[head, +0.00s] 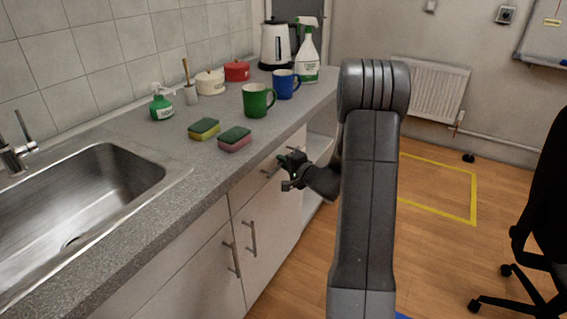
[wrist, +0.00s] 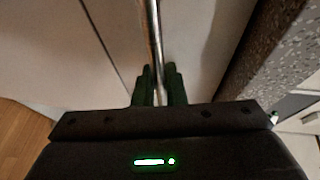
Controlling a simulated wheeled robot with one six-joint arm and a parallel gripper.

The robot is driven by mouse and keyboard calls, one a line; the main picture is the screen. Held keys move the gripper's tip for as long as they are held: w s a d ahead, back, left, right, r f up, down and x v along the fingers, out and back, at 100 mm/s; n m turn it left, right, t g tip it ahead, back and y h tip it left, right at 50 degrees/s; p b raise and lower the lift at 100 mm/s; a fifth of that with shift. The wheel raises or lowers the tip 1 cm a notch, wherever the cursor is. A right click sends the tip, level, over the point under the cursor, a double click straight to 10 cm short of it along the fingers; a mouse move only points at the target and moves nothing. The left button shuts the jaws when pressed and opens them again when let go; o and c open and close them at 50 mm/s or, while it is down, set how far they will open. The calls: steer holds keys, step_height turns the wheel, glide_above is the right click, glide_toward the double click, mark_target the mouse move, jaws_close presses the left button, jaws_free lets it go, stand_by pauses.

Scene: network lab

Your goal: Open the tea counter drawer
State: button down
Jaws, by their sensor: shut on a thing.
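The tea counter (head: 165,190) runs along the left wall with a speckled grey top and pale fronts. The drawer (head: 250,189) is under the counter top near its far end, and its front looks flush with the counter. Its metal bar handle (head: 270,169) shows beside my gripper (head: 291,172). In the wrist view, the handle (wrist: 154,35) passes between the two dark fingers of my gripper (wrist: 158,88), which are shut on it. My gripper hides part of the handle in the head view.
Two cupboard doors with bar handles (head: 252,238) are below and left of the drawer. A sink (head: 80,200), sponges (head: 234,140), mugs (head: 258,100) and bottles are on the counter. An office chair (head: 545,220) stands at right. Wooden floor (head: 430,260) beside the counter is clear.

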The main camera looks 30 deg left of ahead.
steer(key=s+d+b, duration=0.3)
steer(key=d+b, duration=0.9)
steer(key=d, duration=2.5)
steer(key=shift+d, duration=0.35)
steer(key=c, duration=1.5)
jaws_free()
steer(key=p+v, duration=0.2)
steer(key=v, duration=1.2)
steer(key=shift+a, duration=0.2)
steer(key=b+x, duration=0.2)
steer(key=x, duration=1.2)
